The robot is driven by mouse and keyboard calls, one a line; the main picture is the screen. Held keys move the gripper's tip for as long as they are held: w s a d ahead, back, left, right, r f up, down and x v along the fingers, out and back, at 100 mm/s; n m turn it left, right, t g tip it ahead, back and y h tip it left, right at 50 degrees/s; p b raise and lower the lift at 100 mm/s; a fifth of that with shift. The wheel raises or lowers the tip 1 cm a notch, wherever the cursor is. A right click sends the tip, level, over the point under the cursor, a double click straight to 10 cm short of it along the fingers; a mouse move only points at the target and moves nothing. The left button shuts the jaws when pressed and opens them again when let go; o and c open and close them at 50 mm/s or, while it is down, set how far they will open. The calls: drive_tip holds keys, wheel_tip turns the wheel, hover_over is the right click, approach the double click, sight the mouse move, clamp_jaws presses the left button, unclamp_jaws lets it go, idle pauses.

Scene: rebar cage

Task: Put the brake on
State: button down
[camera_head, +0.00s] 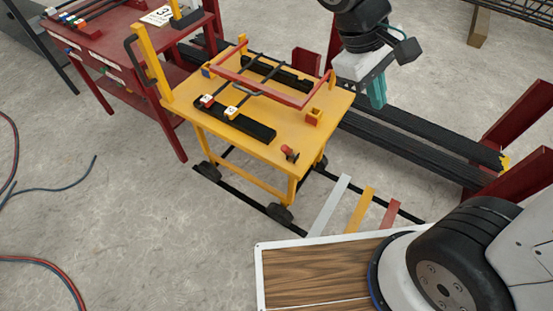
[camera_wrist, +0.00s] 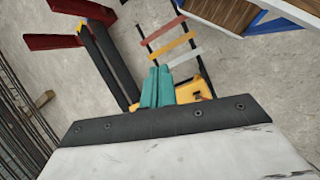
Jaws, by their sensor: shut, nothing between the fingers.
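A yellow cart (camera_head: 285,134) stands on dark floor rails. A small red-topped knob or lever (camera_head: 289,153) sits at the near right corner of its top; it looks like the brake, but its setting is too small to tell. My gripper (camera_head: 377,93) is above and beyond the cart's right end, apart from it, with teal fingers together and empty. In the wrist view, the shut fingers (camera_wrist: 157,87) point down in front of a yellow corner of the cart (camera_wrist: 196,89). The lever is not clear there.
A red frame with dark bars (camera_head: 270,88) lies on the cart top. Long black beams (camera_head: 420,146) run behind, between red posts (camera_head: 525,110). Grey, yellow and red strips (camera_head: 360,210) cross the rails right of the cart. A red table (camera_head: 110,50) stands at left.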

drive_tip(key=w+a+f+n+t+h, duration=0.1)
drive_tip(key=w+a+f+n+h, duration=0.35)
drive_tip(key=a+f, duration=0.3)
drive_tip(key=s+a+f+n+t, duration=0.2)
drive_tip(key=a+f+n+t, duration=0.3)
drive_tip(key=f, duration=0.7)
drive_tip(key=s+a+f+n+t+h, duration=0.1)
drive_tip(key=s+a+f+n+t, duration=0.1)
drive_tip(key=a+f+n+t, duration=0.3)
drive_tip(key=a+f+n, duration=0.4)
drive_tip(key=a+f, duration=0.2)
drive_tip(key=a, duration=0.3)
drive_tip(key=shift+s+f+t, duration=0.15)
drive_tip(key=shift+f+t, duration=0.25)
approach(289, 152)
drive_tip(key=w+d+f, duration=0.3)
drive_tip(key=w+f, duration=0.1)
drive_tip(key=w, duration=0.1)
drive_tip(key=shift+s+r, duration=0.15)
drive_tip(key=shift+s, duration=0.05)
drive_tip(key=shift+a+r, duration=0.1)
